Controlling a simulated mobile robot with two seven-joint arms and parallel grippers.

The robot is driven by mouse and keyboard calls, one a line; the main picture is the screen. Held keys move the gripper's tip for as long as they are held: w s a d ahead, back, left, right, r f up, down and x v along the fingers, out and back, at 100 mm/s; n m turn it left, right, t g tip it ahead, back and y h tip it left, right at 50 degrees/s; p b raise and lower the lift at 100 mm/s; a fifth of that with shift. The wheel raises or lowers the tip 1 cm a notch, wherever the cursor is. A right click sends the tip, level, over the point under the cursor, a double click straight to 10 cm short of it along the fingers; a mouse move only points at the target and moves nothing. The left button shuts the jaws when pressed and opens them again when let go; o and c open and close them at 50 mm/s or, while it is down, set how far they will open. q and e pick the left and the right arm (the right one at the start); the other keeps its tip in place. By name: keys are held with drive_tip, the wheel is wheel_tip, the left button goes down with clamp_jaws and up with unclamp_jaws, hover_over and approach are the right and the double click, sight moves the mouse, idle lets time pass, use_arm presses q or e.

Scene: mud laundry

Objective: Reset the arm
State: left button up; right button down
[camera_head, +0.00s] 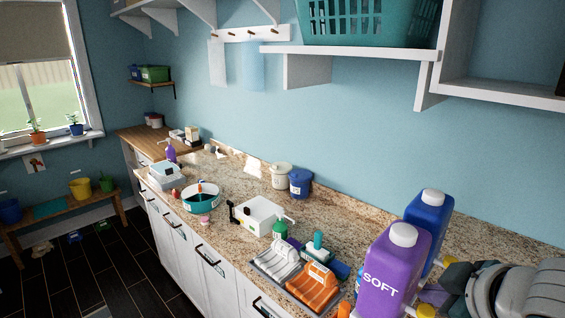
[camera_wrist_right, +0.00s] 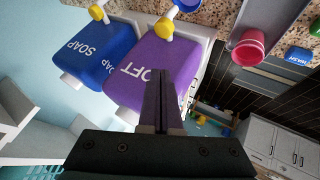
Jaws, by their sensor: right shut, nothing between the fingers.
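My right arm (camera_head: 520,290) comes in at the lower right of the head view, beside the bottles. My right gripper (camera_wrist_right: 160,85) shows in the wrist view with its dark fingers together and nothing between them. Its fingers overlap the purple SOFT bottle (camera_wrist_right: 150,62) in that view; I cannot tell whether they touch it. The purple bottle also stands at the counter's right end in the head view (camera_head: 385,280). A blue SOAP bottle (camera_wrist_right: 100,50) is beside it, partly hidden behind it in the head view (camera_head: 432,215). My left gripper is not in view.
The granite counter (camera_head: 235,222) holds a white box (camera_head: 262,214), a teal basin (camera_head: 200,198), brushes (camera_head: 315,285) and canisters (camera_head: 300,184). A shelf (camera_head: 350,50) with a teal basket (camera_head: 370,22) hangs above. Open dark floor (camera_head: 110,275) lies left of the cabinets.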

drive_tip(key=s+a+r+m+g+y+p, duration=0.1)
drive_tip(key=s+a+g, duration=0.1)
drive_tip(key=s+a, duration=0.6)
drive_tip(key=s+r+m+g+p, duration=0.1)
drive_tip(key=s+r+m, duration=0.1)
drive_tip(key=s, duration=0.5)
drive_tip(key=s+d+r+m+g, duration=0.1)
drive_tip(key=s+r+m+g, duration=0.1)
drive_tip(key=s+r, duration=0.3)
drive_tip(key=s, duration=0.3)
drive_tip(key=shift+s+d+p, duration=0.25)
drive_tip(key=shift+s+p, duration=0.05)
drive_tip(key=shift+p, duration=0.05)
drive_tip(key=shift+r, duration=0.1)
